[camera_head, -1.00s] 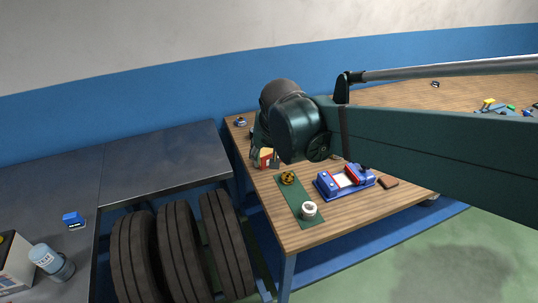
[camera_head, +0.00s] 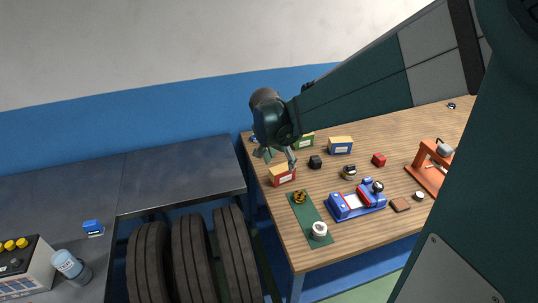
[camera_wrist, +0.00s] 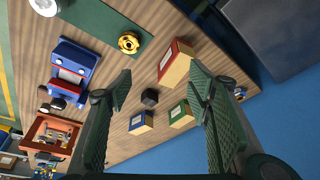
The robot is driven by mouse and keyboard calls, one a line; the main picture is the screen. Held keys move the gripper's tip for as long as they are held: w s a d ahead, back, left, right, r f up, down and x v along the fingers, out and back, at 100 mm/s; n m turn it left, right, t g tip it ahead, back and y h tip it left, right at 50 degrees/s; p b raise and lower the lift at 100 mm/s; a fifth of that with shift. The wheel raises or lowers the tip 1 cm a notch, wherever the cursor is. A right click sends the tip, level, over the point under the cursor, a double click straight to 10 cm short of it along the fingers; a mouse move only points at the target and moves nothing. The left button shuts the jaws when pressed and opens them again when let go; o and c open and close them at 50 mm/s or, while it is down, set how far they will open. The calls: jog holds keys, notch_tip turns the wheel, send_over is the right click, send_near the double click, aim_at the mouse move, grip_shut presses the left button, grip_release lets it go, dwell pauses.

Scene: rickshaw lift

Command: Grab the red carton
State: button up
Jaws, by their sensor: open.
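The red carton (camera_head: 283,177) is a small box with a tan top and a pale label, sitting near the left edge of the wooden table. In the wrist view the red carton (camera_wrist: 176,64) lies between the lines of the fingers, nearer the right one, beyond the tips. My gripper (camera_head: 278,157) is open and empty just above and behind the carton in the head view; it also shows in the wrist view (camera_wrist: 160,82). I cannot tell whether a finger touches the carton.
A green carton (camera_head: 304,142) and a blue carton (camera_head: 340,146) stand close by, with a black block (camera_head: 315,162) between them and the red one. A brass part (camera_head: 300,197) and white roll (camera_head: 319,231) sit on a green mat. A blue vise (camera_head: 357,202) is to the right.

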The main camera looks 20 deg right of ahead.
aim_at(280, 168)
jog(key=w+f+m+p, duration=0.1)
jog(key=w+f, duration=0.2)
jog(key=w+d+f+m+g+h+p, duration=0.1)
jog(key=w+f+m, duration=0.1)
jog(key=f, duration=0.1)
jog(key=w+d+f+m+p, duration=0.1)
jog(key=w+f, duration=0.1)
jog(key=w, duration=0.1)
jog(key=shift+w+f+m+g, duration=0.3)
jog(key=shift+f+m+g, duration=0.1)
jog(key=shift+w+f, duration=0.1)
jog(key=shift+f, duration=0.2)
jog(key=shift+f, duration=0.1)
jog(key=shift+x, duration=1.2)
jog(key=shift+d, duration=0.1)
jog(key=shift+x, duration=2.55)
jog(key=c, duration=1.2)
